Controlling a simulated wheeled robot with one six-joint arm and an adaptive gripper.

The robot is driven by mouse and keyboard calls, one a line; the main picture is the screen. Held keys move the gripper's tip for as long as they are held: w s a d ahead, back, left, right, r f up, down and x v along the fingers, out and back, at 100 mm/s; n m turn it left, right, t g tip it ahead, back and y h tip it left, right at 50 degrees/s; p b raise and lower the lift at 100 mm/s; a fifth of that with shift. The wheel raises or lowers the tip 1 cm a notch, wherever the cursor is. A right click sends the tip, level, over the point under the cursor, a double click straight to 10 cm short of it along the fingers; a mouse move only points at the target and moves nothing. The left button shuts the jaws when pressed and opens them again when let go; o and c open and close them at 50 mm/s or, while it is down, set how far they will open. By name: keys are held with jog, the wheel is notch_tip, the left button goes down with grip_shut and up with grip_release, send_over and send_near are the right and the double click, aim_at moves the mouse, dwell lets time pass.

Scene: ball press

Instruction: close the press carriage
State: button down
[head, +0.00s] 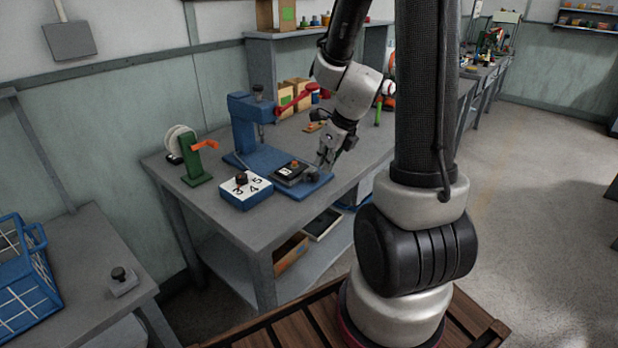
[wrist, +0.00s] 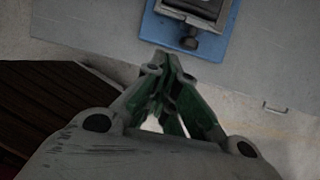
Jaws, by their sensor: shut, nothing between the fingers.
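The blue press (head: 243,122) stands on the grey workbench, with a red lever handle (head: 297,99) at its upper right. Its blue base plate (head: 262,155) reaches toward the bench's front edge. The dark press carriage (head: 287,174) sits at the front end of the plate, out from under the press head. A dark knob (head: 310,173) is on the carriage's front side. The carriage (wrist: 201,9) and knob (wrist: 189,42) also show at the top of the wrist view. My gripper (head: 325,163) is shut and empty, close to the knob; contact cannot be told.
A blue box with number dials (head: 245,190) stands left of the carriage. A green stand with an orange handle (head: 195,160) is further left. Cardboard boxes (head: 294,92) stand behind the press. The bench's front edge (head: 345,182) lies near my gripper.

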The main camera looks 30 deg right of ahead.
send_near(300, 187)
jog(key=f, duration=0.1)
jog(key=s+f, duration=0.1)
jog(key=f, duration=0.1)
jog(key=s+f, duration=0.1)
jog(key=f, duration=0.1)
jog(key=shift+d, duration=0.25)
jog(key=w, duration=0.2)
jog(key=w+a, duration=0.1)
jog(key=shift+w+a+f, duration=0.1)
jog(key=shift+w+f, duration=0.05)
jog(key=shift+f, duration=0.15)
jog(key=shift+w+a, duration=0.1)
jog(key=shift+w, duration=0.35)
